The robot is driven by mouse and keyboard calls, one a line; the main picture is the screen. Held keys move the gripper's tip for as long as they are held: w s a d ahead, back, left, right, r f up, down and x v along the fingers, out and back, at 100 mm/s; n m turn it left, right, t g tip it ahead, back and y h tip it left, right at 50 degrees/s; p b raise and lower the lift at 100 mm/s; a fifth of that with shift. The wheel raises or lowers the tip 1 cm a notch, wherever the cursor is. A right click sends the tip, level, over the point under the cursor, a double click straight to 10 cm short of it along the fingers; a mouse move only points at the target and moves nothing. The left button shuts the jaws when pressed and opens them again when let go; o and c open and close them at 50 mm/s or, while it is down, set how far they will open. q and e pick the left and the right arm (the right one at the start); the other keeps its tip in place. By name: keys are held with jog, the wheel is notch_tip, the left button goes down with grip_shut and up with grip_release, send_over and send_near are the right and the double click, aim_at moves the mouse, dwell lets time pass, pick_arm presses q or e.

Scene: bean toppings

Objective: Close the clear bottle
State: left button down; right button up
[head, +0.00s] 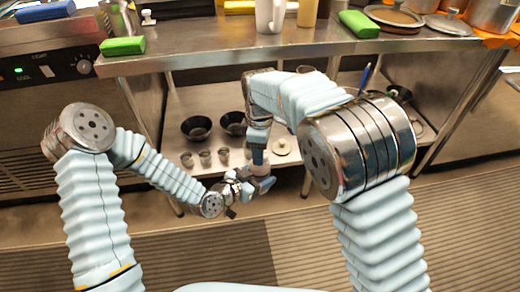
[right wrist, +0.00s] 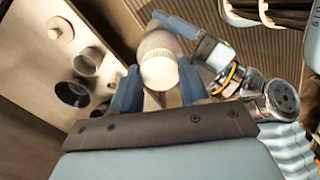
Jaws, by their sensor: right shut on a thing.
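The clear bottle (right wrist: 160,42) shows in the right wrist view, in mid-air, with a round white cap (right wrist: 160,72) at its near end. My right gripper (right wrist: 158,90) has its blue fingers on either side of the cap. My left gripper (right wrist: 190,38) comes in from the right of that view with its fingers at the bottle's body, partly hidden. In the head view, my right gripper (head: 258,158) points down just above my left gripper (head: 262,184). The bottle is hardly visible there. I cannot tell how well cap and bottle are seated together.
A steel table with a lower shelf (head: 185,105) stands in front. Black bowls (head: 196,128), small cups (head: 205,158) and a round lid (head: 281,146) are on that shelf. The floor between my arms is clear.

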jog(key=m, duration=2.5)
jog(key=o, duration=1.2)
jog(key=shift+o, duration=0.2)
notch_tip(320, 180, up, 12)
jog(key=shift+f, duration=0.15)
